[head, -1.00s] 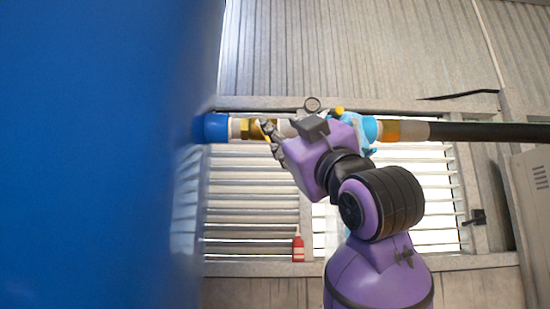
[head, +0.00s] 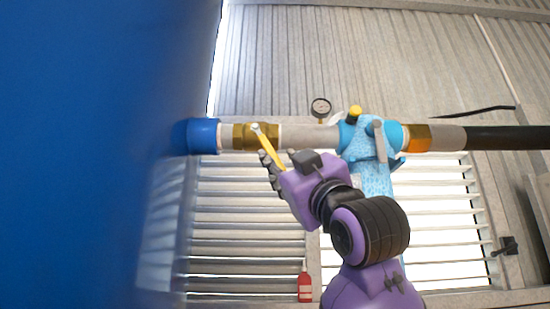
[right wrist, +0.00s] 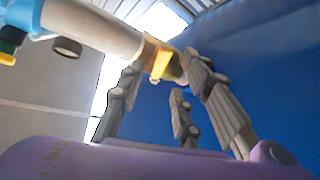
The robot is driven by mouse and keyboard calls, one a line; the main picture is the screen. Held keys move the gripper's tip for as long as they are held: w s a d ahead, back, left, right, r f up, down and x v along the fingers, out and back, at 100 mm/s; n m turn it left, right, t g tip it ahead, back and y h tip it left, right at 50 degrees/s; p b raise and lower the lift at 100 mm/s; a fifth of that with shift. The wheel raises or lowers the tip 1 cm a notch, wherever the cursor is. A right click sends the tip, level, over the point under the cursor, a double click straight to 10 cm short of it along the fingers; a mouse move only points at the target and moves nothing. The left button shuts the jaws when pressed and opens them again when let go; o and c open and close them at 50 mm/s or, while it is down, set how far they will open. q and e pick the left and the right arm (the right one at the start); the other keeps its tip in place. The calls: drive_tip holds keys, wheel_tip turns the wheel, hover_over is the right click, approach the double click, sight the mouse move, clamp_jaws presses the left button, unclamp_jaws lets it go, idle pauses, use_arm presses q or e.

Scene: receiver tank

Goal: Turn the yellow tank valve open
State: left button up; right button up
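The yellow tank valve handle (head: 269,147) is a thin lever on a brass fitting (head: 242,137) of the horizontal pipe beside the blue tank. In the head view it slants down to the right from the fitting. In the right wrist view the yellow part (right wrist: 158,57) shows ahead of the fingers. My right gripper (head: 268,170) is just below the pipe, close beside the handle's lower part. Whether a finger touches the handle cannot be told. My left gripper is not in view.
The large blue tank (head: 90,150) fills the left side. A light-blue valve body (head: 356,140) with a yellow knob and a pressure gauge (head: 320,108) sit along the pipe to the right. A black hose (head: 505,138) continues right. A red extinguisher (head: 305,287) stands behind.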

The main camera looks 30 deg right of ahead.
sight(275, 157)
drive_tip(key=x, duration=0.5)
drive_tip(key=shift+w, duration=0.2)
clamp_jaws()
